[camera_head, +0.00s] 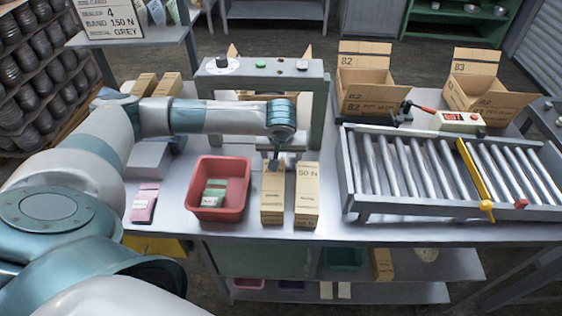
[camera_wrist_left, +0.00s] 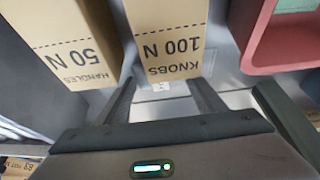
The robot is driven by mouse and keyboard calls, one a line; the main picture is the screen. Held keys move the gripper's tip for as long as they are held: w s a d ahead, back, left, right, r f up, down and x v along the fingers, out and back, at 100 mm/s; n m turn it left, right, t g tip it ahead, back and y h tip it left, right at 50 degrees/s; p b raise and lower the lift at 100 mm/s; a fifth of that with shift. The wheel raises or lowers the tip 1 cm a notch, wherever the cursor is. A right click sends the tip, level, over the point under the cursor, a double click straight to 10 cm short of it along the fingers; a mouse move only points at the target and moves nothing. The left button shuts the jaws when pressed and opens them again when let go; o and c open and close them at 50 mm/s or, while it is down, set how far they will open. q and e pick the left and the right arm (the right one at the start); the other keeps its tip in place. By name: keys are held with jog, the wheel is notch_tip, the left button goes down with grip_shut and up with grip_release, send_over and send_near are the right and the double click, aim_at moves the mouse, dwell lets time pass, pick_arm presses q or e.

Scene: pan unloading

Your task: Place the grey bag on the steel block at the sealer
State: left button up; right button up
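The sealer (camera_head: 262,68) is a grey frame with a green button and a knob on its top beam, at the back middle. A plain grey block (camera_head: 150,160) sits on the table under my left arm; I cannot tell if it is the steel block. I make out no grey bag. A pink pack (camera_head: 145,203) and a red bin (camera_head: 234,212) with green packs are in front. My left gripper (camera_head: 275,164) points down over the far part of a tan box (camera_head: 272,208). In the left wrist view its fingers (camera_wrist_left: 162,88) are apart, near the "KNOBS 100 N" box (camera_wrist_left: 167,42).
The "HANDLES 50 N" box (camera_head: 306,200) stands right beside the knobs box. A roller conveyor (camera_head: 450,170) fills the right of the table, with open cartons (camera_head: 368,80) behind.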

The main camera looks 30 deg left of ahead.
pick_arm(q)
jog(key=c, duration=0.7)
jog(key=shift+c, duration=0.2)
jog(key=shift+w+r+b, duration=0.1)
jog(key=shift+r+b, duration=0.2)
jog(key=shift+r, duration=0.2)
notch_tip(320, 180, up, 7)
jog(key=b, duration=0.3)
jog(key=shift+r, duration=1.05)
